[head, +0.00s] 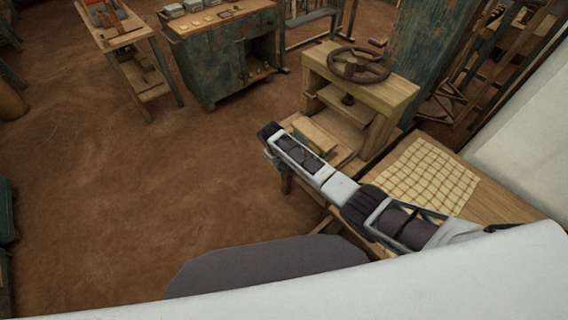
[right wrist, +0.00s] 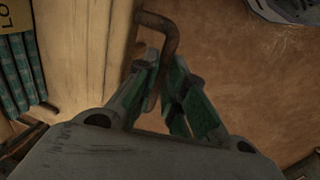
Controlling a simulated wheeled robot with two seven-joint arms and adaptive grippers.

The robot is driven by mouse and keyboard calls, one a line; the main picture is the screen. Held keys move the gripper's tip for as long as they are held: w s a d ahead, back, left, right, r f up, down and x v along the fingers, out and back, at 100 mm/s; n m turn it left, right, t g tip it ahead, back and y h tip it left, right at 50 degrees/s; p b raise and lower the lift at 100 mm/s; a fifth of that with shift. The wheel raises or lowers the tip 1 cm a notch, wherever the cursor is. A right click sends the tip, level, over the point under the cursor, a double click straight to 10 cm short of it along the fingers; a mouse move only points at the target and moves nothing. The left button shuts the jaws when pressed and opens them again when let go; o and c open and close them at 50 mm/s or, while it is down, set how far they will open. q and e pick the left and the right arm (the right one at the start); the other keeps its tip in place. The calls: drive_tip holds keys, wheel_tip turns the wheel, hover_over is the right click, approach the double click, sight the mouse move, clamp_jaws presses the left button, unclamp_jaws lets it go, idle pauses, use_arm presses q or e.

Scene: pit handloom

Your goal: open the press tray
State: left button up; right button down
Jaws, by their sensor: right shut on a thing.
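The wooden press (head: 378,92) stands at the end of a table, with a dark round handwheel (head: 358,65) on top. The press tray (head: 318,135) shows as pale wood low at its front, partly hidden by my right arm. In the right wrist view, a brown, rusty bent handle (right wrist: 160,24) sticks out beside a pale wooden edge (right wrist: 95,55). My right gripper (right wrist: 166,80) is shut on this handle, with its green-padded fingers on either side. In the head view the right gripper (head: 270,138) is at the tray's front. My left gripper is not in view.
A grid-patterned cloth (head: 428,176) lies on the table (head: 490,204) right of the press. A green cabinet (head: 222,62) and a wooden stand (head: 125,40) are at the back. Teal striped bundles (right wrist: 20,72) lie left in the wrist view. The brown floor left of the press is clear.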

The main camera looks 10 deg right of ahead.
drive_tip(key=c, duration=1.5)
unclamp_jaws()
drive_tip(key=shift+s+a+r, duration=0.2)
drive_tip(key=shift+a+r, duration=0.1)
drive_tip(key=shift+r, duration=1.65)
drive_tip(key=shift+s+a+r, duration=0.15)
drive_tip(key=shift+a+r, duration=0.2)
drive_tip(key=shift+r, duration=1.6)
drive_tip(key=shift+s+a+r, duration=0.2)
drive_tip(key=shift+a+r, duration=0.1)
drive_tip(key=shift+r, duration=1.65)
drive_tip(key=shift+s, duration=0.1)
